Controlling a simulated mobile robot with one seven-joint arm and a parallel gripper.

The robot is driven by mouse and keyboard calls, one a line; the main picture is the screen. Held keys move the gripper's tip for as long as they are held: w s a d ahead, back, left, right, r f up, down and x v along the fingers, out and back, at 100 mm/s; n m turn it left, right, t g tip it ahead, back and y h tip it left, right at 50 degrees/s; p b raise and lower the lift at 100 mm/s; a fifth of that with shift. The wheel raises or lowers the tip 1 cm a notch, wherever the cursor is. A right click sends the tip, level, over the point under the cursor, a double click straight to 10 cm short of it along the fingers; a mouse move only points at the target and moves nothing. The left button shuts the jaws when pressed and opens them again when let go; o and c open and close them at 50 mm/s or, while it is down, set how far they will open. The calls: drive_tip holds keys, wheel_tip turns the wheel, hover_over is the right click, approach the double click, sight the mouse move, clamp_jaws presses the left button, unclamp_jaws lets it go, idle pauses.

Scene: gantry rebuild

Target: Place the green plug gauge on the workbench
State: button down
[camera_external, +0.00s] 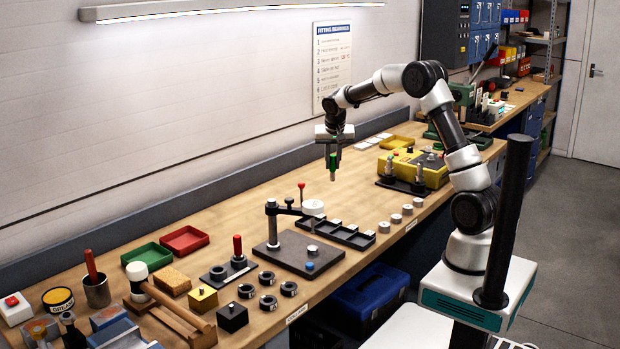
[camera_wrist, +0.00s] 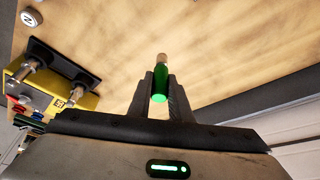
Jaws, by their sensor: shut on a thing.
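The green plug gauge (camera_external: 333,163) is held upright in my gripper (camera_external: 333,150), above the workbench (camera_external: 372,205). In the external view the gauge hangs clear of the bench, with a gap below it. In the wrist view the green plug gauge (camera_wrist: 160,82) sits between the two dark fingers of my gripper (camera_wrist: 160,90), with its pale metal end pointing toward the wooden top. The gripper is shut on it. Bare wood of the workbench (camera_wrist: 215,50) shows beneath and around the gauge in the wrist view.
A yellow box with a black stand (camera_external: 435,172) is right of my gripper. A yellow tray (camera_external: 397,142) lies behind it. A black divided tray (camera_external: 345,237), white-topped round pieces (camera_external: 384,227) and a dark plate with a post (camera_external: 298,257) lie nearer. Bare wood lies between.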

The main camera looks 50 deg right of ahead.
drive_tip(key=shift+s+d+f, duration=0.1)
drive_tip(key=shift+d+f, duration=0.1)
drive_tip(key=shift+f, duration=1.45)
drive_tip(key=shift+s+d+f, duration=0.1)
drive_tip(key=shift+d+f, duration=0.15)
drive_tip(key=shift+f, duration=1.45)
drive_tip(key=shift+s+d+f, duration=0.1)
drive_tip(key=shift+d+f, duration=0.1)
drive_tip(key=shift+f, duration=1.45)
drive_tip(key=shift+b, duration=0.3)
drive_tip(key=shift+f, duration=0.25)
drive_tip(key=c, duration=1.6)
unclamp_jaws()
drive_tip(key=shift+r, duration=0.1)
